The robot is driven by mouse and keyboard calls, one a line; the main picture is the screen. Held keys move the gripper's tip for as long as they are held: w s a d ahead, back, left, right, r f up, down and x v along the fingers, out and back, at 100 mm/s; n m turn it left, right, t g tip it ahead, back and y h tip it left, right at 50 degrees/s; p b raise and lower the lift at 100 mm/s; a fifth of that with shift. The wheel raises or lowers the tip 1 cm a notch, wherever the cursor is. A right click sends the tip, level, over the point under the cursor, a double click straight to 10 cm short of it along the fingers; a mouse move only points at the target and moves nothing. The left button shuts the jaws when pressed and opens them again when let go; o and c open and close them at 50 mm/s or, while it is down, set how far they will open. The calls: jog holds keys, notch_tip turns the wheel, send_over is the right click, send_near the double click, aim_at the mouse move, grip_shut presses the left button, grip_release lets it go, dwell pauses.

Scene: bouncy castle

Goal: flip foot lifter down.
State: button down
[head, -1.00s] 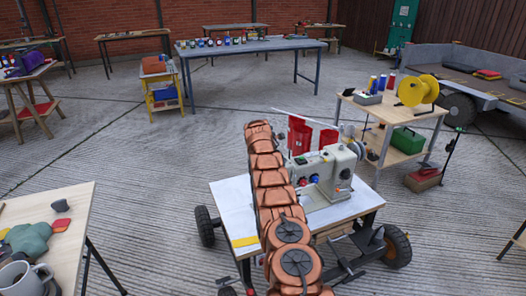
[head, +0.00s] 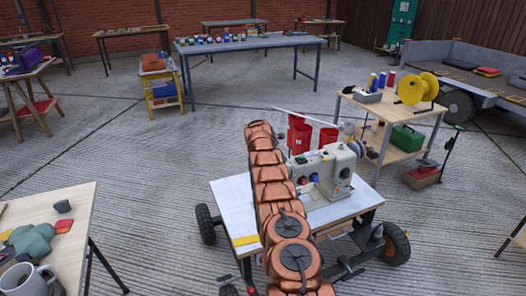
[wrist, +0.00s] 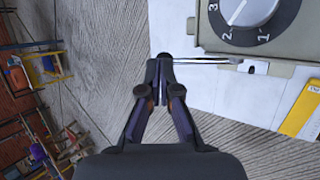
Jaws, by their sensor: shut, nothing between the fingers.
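The pale sewing machine (head: 327,172) stands on a white-topped wheeled cart (head: 232,196), to the right of my arm in the head view. In the wrist view its body (wrist: 222,40) shows at the upper right with a dark numbered dial (wrist: 262,22). A slim silver lever-like piece (wrist: 205,61), possibly the foot lifter, runs sideways below the dial. Its left end is at or close beside the fingertips of my gripper (wrist: 158,72). The fingers are together with nothing seen between them. I cannot tell whether they touch the piece. In the head view my arm hides the gripper.
Red bins (head: 298,135) stand behind the machine. A side table (head: 408,113) with a yellow spool (head: 417,87) is at the right. A wooden table (head: 62,240) with a mug (head: 28,279) is at the lower left. Concrete floor is open left of the cart.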

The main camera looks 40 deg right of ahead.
jog(key=shift+a+r, duration=0.15)
dwell(0.8)
jog(key=b+v, duration=0.2)
jog(key=v, duration=1.1)
jog(key=shift+w+r, duration=0.25)
jog(key=shift+r, duration=0.25)
dwell(0.3)
